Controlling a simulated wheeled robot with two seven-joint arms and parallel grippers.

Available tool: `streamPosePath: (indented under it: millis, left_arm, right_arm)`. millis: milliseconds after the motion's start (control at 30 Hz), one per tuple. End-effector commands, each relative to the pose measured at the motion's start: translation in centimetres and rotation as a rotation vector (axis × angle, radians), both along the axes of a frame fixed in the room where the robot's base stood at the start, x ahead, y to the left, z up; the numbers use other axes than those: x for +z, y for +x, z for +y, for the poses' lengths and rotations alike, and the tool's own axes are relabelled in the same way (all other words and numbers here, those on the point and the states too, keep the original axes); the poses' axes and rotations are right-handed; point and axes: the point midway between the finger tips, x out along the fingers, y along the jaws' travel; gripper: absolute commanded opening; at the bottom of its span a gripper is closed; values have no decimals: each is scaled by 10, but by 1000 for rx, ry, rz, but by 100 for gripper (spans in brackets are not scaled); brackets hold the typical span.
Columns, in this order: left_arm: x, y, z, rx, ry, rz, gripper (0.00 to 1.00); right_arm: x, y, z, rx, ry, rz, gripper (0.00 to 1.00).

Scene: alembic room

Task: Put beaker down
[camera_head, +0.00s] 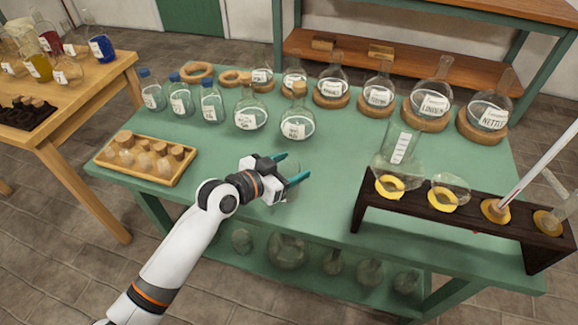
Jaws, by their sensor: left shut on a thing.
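My left gripper (290,169) reaches over the front middle of the green table (325,200). Its teal fingers are apart around a clear glass thing, taken as the beaker (289,192). Only a faint outline of it shows below the fingers, and the gripper hides part of it. I cannot tell whether its base touches the table. My right gripper is not in view.
A dark rack (455,222) with yellow rings stands at the right, with a labelled clear vessel (398,147) behind it. A wooden tray of small jars (140,165) is at the left. Labelled flasks line the back. The table's front middle is mostly clear.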

Motion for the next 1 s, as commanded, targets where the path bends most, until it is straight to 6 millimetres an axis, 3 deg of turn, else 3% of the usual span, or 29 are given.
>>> streamPosePath:
  millis: [233, 267, 400, 733, 1000]
  left_arm:
    - [-3, 0, 0, 0, -1, -1, 39]
    - [-4, 0, 0, -1, 0, 0, 64]
    - [-2, 0, 0, 0, 0, 0, 84]
    - [3, 0, 0, 0, -1, 0, 84]
    - [13, -29, 34, 0, 3, 0, 84]
  right_arm:
    - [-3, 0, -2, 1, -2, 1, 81]
    - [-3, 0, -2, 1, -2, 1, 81]
    - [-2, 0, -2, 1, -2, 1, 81]
    - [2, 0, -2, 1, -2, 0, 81]
    - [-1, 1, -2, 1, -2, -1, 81]
